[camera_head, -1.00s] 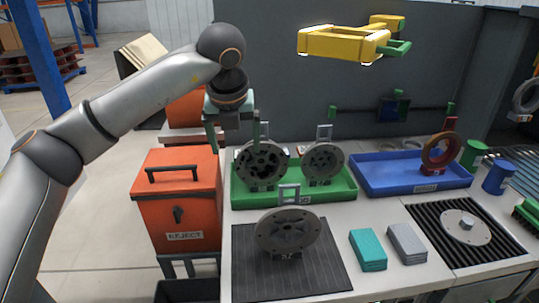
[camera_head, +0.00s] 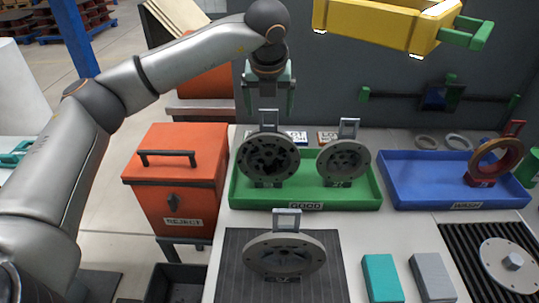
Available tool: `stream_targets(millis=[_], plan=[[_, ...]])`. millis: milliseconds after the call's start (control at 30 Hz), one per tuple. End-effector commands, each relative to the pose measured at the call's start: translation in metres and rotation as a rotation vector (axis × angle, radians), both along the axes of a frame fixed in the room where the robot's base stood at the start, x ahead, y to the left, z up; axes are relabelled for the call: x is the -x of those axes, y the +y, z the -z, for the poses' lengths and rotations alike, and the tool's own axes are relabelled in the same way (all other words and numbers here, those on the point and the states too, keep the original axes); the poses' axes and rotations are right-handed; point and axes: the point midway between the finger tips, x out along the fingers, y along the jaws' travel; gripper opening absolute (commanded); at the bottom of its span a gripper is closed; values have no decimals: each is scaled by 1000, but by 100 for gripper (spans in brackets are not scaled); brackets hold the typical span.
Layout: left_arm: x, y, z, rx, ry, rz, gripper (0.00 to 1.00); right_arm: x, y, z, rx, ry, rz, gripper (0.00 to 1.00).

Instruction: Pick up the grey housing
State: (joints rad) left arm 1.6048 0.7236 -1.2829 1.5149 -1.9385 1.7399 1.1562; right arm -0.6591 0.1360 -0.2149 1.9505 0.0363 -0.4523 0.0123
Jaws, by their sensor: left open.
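A grey round housing (camera_head: 285,259) with a square loop handle on top stands on the dark ribbed mat (camera_head: 237,270) at the front. Two more grey round housings stand in the green tray labelled GOOD (camera_head: 305,196): a left one (camera_head: 267,161) with a dark, holed face and a right one (camera_head: 343,161). Each has a loop handle on top. My left gripper (camera_head: 270,108) is open and empty, pointing down, its fingertips on either side of the left tray housing's handle in the picture. I cannot tell whether it touches the handle. My right gripper is out of view.
A red REJECT box (camera_head: 180,180) stands left of the table. A blue WASH tray (camera_head: 430,201) holding a reddish ring (camera_head: 497,160) is at the right. Teal (camera_head: 382,278) and grey (camera_head: 433,277) blocks lie beside the mat. A yellow carrier (camera_head: 375,22) hangs above.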

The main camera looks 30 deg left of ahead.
Motion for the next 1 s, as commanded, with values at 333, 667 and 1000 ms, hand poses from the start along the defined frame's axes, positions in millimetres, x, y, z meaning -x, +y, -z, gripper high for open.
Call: stream_targets(millis=[333, 667, 1000], plan=[[-13, 9, 31, 0, 2, -3, 90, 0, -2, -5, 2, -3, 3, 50], [-26, 15, 61, 1, 0, 0, 90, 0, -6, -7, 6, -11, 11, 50], [-26, 15, 61, 0, -1, 1, 72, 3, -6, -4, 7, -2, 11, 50]])
